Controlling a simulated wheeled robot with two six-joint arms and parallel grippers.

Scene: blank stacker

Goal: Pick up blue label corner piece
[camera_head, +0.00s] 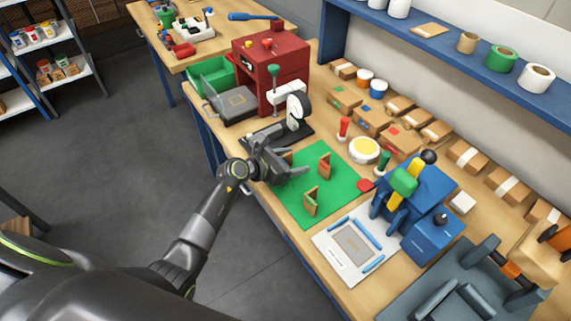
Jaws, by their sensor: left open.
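Small brown wooden corner pieces stand upright on a green mat (335,190) on the workbench. One corner piece (324,166) stands near the middle of the mat and another corner piece (311,202) nearer its front edge. A third brown piece (288,157) shows partly behind my left gripper (294,171). I cannot make out a blue label on any of them. My left gripper is open, over the mat's left part, beside the third piece. Whether it touches that piece is unclear. My right gripper is not in view.
A white board with blue strips (335,262) lies in front. A blue machine (430,190) is at right. Several cardboard boxes line the back. The mat's right part is clear.

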